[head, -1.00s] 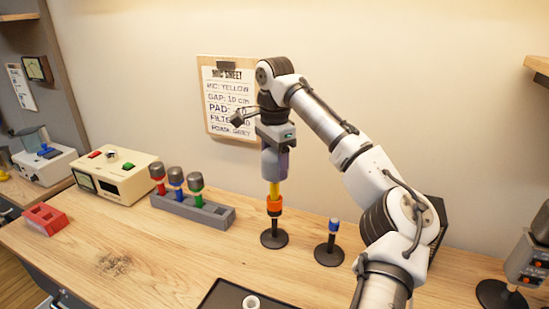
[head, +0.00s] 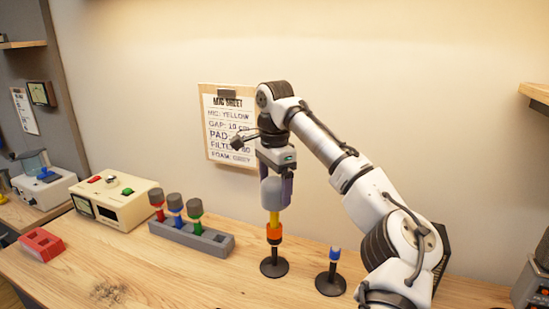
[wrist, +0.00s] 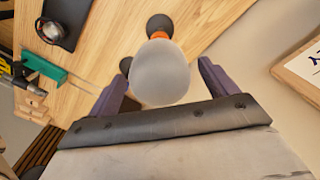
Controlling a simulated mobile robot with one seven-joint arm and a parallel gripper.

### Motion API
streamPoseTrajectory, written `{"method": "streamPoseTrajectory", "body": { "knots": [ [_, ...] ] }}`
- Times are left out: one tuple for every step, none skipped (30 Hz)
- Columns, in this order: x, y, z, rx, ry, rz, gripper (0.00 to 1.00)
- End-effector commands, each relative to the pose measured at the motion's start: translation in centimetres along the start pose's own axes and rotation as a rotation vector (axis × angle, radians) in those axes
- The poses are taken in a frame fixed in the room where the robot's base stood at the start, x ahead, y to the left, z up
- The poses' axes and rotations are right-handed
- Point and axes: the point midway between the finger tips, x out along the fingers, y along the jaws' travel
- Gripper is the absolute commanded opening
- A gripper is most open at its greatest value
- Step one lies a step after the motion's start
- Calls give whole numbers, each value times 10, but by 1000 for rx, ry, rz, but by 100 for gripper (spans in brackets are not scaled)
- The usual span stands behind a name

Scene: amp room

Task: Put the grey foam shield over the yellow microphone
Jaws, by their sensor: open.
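The grey foam shield (head: 271,192) sits upright on top of the yellow microphone (head: 274,217), covering its head. The yellow lower part of the microphone shows below the shield, above an orange collar and a round dark stand (head: 274,266). My gripper (head: 277,190) points down at the shield and is open. In the wrist view the shield (wrist: 160,74) lies between the purple fingers of my gripper (wrist: 163,80), with a visible gap on each side. It hides most of the microphone there; the orange collar shows just beyond it.
A short stand with a blue-topped post (head: 333,266) is close at right. A grey rack (head: 190,235) with red, blue and green microphones stands at left, beside a cream meter box (head: 117,201). A red block (head: 42,244) lies farther left. The mic sheet (head: 228,128) hangs behind.

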Motion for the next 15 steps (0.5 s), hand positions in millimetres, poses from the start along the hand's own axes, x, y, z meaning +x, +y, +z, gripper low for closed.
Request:
{"method": "streamPoseTrajectory", "body": {
  "knots": [
    [-9, 0, 0, 1, 5, -2, 85],
    [-14, 0, 0, 1, 5, -3, 85],
    [-22, 0, 0, 1, 5, -3, 85],
    [-28, 0, 0, 2, 6, -2, 85],
    [-35, 0, 0, 3, 5, -2, 85],
    [-44, 0, 0, 3, 6, -3, 85],
    [-50, 0, 0, 3, 5, -3, 85],
    [-57, 0, 0, 3, 6, -2, 85],
    [-65, 0, 0, 3, 5, -2, 85],
    [-71, 0, 0, 3, 6, -3, 85],
    [-78, 0, 1, 2, 5, -3, 85],
    [-86, 0, 0, 3, 5, -2, 85],
    [-91, 0, 0, 3, 4, -1, 85],
    [-96, 0, 0, 2, 4, -2, 85],
    [-103, 0, 0, 2, 4, -3, 85]
  ]
}}
